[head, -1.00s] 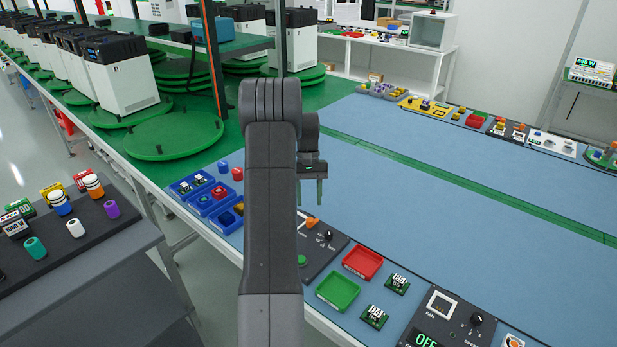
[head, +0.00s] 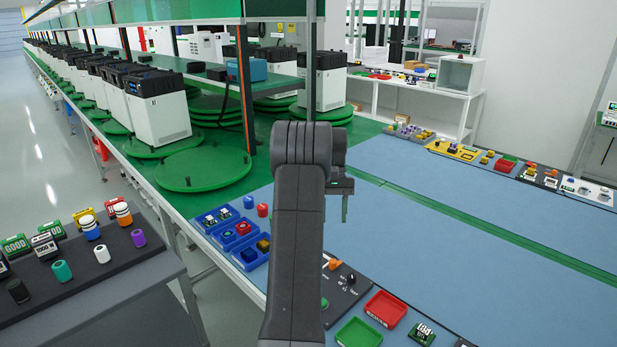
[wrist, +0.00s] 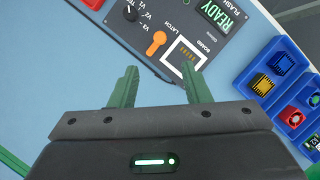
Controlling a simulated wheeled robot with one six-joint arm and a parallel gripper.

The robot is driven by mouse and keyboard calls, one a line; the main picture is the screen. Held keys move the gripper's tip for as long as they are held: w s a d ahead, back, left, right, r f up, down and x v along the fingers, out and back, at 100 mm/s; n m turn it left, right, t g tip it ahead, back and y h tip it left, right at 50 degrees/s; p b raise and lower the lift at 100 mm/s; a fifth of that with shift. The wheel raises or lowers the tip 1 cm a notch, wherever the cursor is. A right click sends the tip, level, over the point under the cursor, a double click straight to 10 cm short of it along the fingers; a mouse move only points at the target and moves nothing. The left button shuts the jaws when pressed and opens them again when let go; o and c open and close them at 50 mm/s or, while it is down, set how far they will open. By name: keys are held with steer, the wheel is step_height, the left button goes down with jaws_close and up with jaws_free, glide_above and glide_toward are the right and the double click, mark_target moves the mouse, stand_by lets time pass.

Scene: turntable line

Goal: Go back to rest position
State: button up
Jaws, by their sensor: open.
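My gripper (wrist: 160,88) shows in the wrist view with its two green fingers apart and nothing between them. It hangs above the blue bench top, close to a dark control panel (wrist: 190,30) with an orange latch lever (wrist: 156,42), a board socket and a green READY display. In the head view my gripper (head: 344,208) is partly hidden behind my arm, which stands raised over the bench edge. The same panel (head: 345,290) shows below it, partly covered by my arm.
Blue bins (head: 236,236) with small parts stand left of my arm. A red tray (head: 386,308) and a green tray (head: 359,333) lie at the front edge. A grey side table (head: 95,275) holds colored cylinders. The blue bench middle (head: 440,240) is clear.

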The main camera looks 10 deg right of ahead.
mark_target(332, 261)
steer(key=x, duration=1.3)
steer(key=shift+s+f, duration=0.1)
steer(key=shift+f, duration=0.05)
